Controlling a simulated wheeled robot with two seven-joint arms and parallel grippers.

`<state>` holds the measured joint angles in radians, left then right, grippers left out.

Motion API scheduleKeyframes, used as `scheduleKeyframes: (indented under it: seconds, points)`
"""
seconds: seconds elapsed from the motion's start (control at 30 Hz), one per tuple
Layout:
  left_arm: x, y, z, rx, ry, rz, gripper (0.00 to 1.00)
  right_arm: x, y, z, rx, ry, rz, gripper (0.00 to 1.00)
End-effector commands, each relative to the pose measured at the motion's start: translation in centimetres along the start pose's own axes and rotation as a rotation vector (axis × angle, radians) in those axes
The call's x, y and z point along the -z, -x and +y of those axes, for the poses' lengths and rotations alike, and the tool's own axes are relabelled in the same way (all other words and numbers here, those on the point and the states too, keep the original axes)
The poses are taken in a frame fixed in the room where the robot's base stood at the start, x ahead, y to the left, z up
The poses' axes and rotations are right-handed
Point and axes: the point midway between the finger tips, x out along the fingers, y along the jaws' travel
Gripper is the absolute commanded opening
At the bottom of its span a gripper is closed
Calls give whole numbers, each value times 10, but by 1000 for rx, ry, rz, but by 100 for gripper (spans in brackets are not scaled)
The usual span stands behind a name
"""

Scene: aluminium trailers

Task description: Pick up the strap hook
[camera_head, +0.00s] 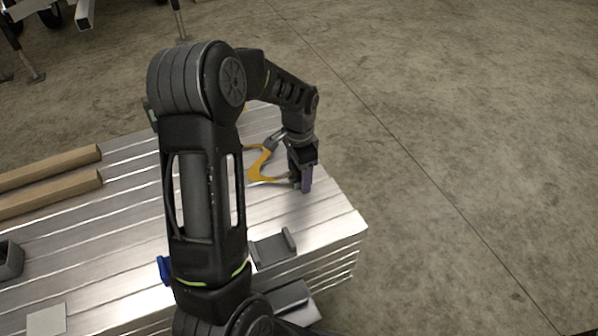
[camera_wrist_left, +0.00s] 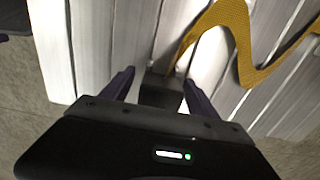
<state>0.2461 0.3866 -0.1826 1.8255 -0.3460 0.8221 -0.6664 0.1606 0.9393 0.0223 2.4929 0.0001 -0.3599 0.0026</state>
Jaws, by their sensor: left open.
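The yellow strap (camera_head: 259,168) lies on the aluminium trailer bed (camera_head: 325,215), just left of my left gripper (camera_head: 304,186). It also shows in the left wrist view (camera_wrist_left: 240,45), bent in a zigzag at the upper right. A dark block (camera_wrist_left: 160,92) at the strap's end, which looks like the strap hook, sits between the two fingers of my left gripper (camera_wrist_left: 158,80). The fingers are apart, one on each side of it, and I see no clear contact. In the head view the gripper points down and hides part of this end. My right gripper is not in view.
Two wooden beams (camera_head: 60,168) lie at the left of the bed. A grey bracket (camera_head: 272,249) is near the front edge, and a dark open box (camera_head: 10,261) is at far left. The bed ends just right of the gripper, with bare concrete floor (camera_head: 470,150) beyond.

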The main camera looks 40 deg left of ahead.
Motion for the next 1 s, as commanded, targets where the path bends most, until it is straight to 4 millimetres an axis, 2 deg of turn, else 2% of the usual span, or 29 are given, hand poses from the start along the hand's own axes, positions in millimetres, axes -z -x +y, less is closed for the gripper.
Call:
scheduleKeyframes:
  seconds: [0.4,1.0]
  points:
    - [0,0,0,0,0,0,69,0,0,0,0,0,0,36]
    - [0,0,0,0,0,0,21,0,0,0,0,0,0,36]
